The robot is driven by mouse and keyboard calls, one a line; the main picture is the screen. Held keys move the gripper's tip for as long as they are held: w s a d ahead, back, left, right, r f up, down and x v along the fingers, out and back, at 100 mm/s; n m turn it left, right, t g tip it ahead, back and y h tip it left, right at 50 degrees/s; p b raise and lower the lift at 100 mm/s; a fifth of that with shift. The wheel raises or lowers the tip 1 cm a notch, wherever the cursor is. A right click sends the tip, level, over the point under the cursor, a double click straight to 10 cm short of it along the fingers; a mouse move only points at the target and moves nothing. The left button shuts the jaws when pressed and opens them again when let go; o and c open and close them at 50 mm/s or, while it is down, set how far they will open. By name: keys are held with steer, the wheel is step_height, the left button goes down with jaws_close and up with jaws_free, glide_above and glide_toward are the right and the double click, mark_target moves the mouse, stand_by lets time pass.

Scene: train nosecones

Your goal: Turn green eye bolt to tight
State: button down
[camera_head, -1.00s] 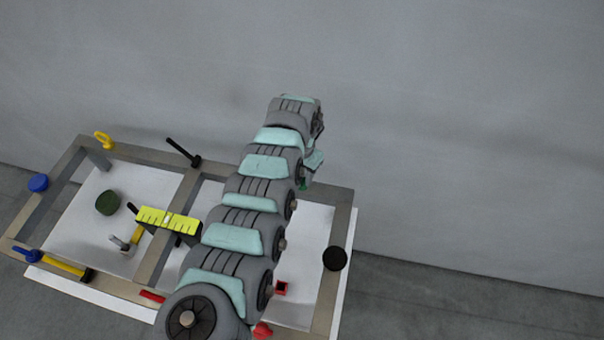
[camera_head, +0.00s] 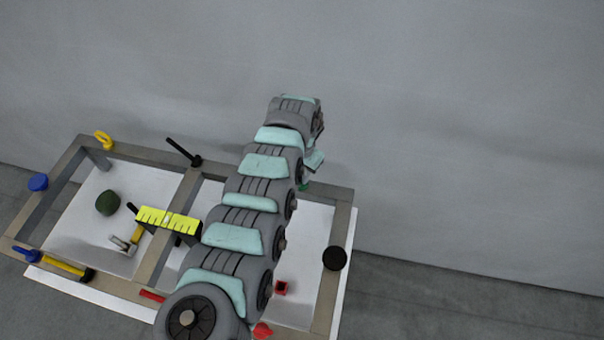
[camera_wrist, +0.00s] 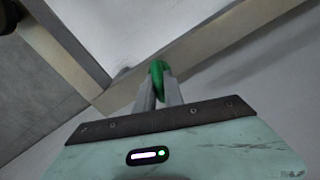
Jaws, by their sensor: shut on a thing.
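The green eye bolt (camera_wrist: 157,68) shows in the wrist view between the tips of my gripper (camera_wrist: 158,88), at the frame beam. Its ring is upright and the fingers are shut on it. Its lower part and thread are hidden by the fingers. In the head view only a small bit of green (camera_head: 304,187) shows just below the end of my arm, at the back right of the frame. The fingers themselves are hidden there by my arm.
The grey-brown frame (camera_head: 343,215) stands over a white sheet (camera_head: 300,240). A yellow eye bolt (camera_head: 104,140), black handle (camera_head: 184,152), blue knob (camera_head: 38,182), black knob (camera_head: 334,258) and yellow-green block (camera_head: 168,219) are on or around it. A plain grey wall stands behind.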

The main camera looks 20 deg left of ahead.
steer(key=m, duration=0.3)
steer(key=shift+m, duration=0.3)
steer(key=m, duration=0.3)
steer(key=shift+m+b, duration=0.3)
steer(key=m, duration=0.3)
steer(key=shift+m, duration=0.3)
steer(key=shift+m+b, duration=0.45)
steer(key=shift+m, duration=1.05)
steer(key=c, duration=1.4)
jaws_free()
steer(key=shift+c, duration=0.2)
